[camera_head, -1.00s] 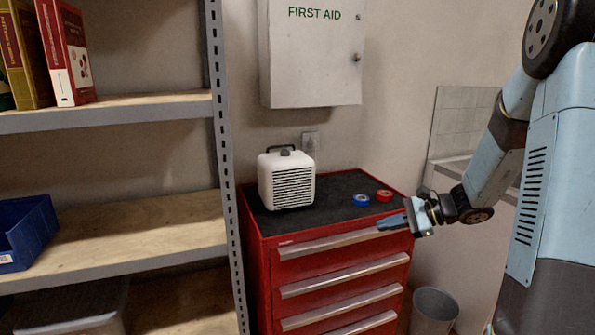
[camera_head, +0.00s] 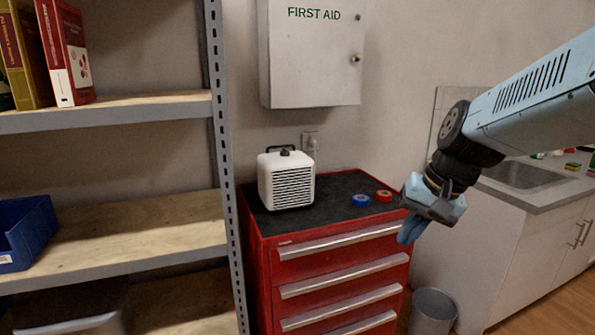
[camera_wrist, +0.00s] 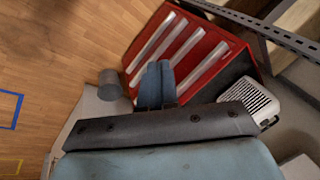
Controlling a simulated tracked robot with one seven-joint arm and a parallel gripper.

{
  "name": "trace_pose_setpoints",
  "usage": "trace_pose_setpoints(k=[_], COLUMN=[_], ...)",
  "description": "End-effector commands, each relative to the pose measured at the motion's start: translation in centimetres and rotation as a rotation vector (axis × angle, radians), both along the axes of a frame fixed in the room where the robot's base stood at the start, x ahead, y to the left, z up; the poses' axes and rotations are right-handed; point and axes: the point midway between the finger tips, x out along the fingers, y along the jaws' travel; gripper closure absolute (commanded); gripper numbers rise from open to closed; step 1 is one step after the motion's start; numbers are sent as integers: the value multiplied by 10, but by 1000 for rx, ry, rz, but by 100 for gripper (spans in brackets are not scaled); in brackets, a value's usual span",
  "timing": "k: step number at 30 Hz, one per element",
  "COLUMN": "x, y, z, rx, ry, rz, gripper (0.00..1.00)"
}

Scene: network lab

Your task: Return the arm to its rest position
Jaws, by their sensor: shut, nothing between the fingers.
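My arm reaches in from the right in the head view, and my gripper (camera_head: 411,229) hangs in front of the right front corner of the red tool cabinet (camera_head: 262,268), pointing down. The gripper is shut with nothing in it. In the wrist view its blue fingers (camera_wrist: 156,85) are together, with the cabinet's drawer fronts beyond them. I cannot tell the exact gap between the fingers and the cabinet.
On the cabinet stand a white heater (camera_head: 287,181), a blue tape roll (camera_head: 361,200) and a red tape roll (camera_head: 384,195). A grey bin (camera_head: 432,311) is on the floor. Shelving (camera_head: 120,245) stands left; a sink counter (camera_head: 530,185) is right. Open floor shows in the wrist view.

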Motion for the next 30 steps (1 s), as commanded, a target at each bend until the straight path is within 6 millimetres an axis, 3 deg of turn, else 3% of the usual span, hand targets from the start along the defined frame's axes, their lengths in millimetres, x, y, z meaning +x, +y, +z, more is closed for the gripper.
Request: trace_pose_setpoints(k=[6,12,30], x=[-34,-54,-61], y=[-12,-25,-30], z=[22,36,41], rx=[-185,-310,-359], ry=[-152,-259,-301], rz=[114,181,206], gripper=[100,100,100])
